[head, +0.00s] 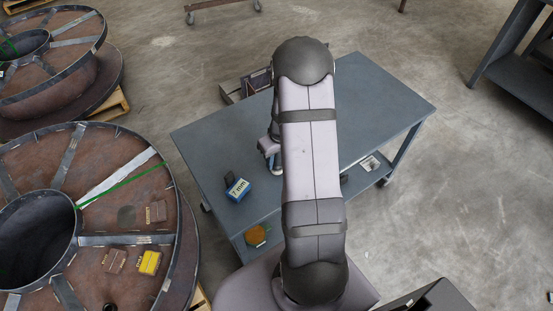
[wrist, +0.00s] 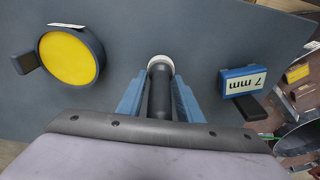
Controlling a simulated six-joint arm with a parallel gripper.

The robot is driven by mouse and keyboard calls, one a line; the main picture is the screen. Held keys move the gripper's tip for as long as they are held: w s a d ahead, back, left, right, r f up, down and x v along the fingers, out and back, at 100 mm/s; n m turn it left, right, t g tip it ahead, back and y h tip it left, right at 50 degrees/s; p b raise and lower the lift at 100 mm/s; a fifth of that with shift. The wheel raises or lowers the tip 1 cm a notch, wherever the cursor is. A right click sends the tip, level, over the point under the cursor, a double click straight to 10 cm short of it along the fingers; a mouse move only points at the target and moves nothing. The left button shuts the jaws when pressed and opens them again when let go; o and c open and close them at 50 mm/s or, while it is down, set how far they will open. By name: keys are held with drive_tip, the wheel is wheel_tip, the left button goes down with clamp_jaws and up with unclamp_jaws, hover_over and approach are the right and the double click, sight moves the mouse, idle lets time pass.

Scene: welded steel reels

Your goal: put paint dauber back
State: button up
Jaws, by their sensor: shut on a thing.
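My gripper (wrist: 159,112) has its two blue fingers closed on a dark cylinder with a white ring at its far end, which looks like the paint dauber (wrist: 160,82). The dauber is above the grey table (wrist: 118,25); I cannot tell whether it touches the top. In the head view, my gripper (head: 272,158) is over the left part of the table (head: 385,100), partly hidden by my arm. The dauber is barely visible there.
A blue block marked "7 mm" (head: 237,189) with a black handle lies on the table; it also shows in the wrist view (wrist: 242,82). A round yellow-faced thing (wrist: 68,57) with a dark rim is at left. Large steel reels (head: 150,240) stand left of the table.

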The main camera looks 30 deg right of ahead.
drive_tip(key=shift+f, duration=0.2)
drive_tip(key=shift+f, duration=0.1)
drive_tip(key=o, duration=1)
drive_tip(key=shift+o, duration=0.2)
wheel_tip(320, 180, up, 12)
drive_tip(key=s, duration=0.2)
drive_tip(key=s+a+r+g, duration=0.1)
drive_tip(key=s+a, duration=0.6)
drive_tip(key=a, duration=0.2)
drive_tip(key=s+a+r, duration=0.2)
drive_tip(key=s+a, duration=0.5)
drive_tip(key=a, duration=0.3)
drive_tip(key=shift+s+g, duration=0.25)
drive_tip(key=shift+g, duration=0.15)
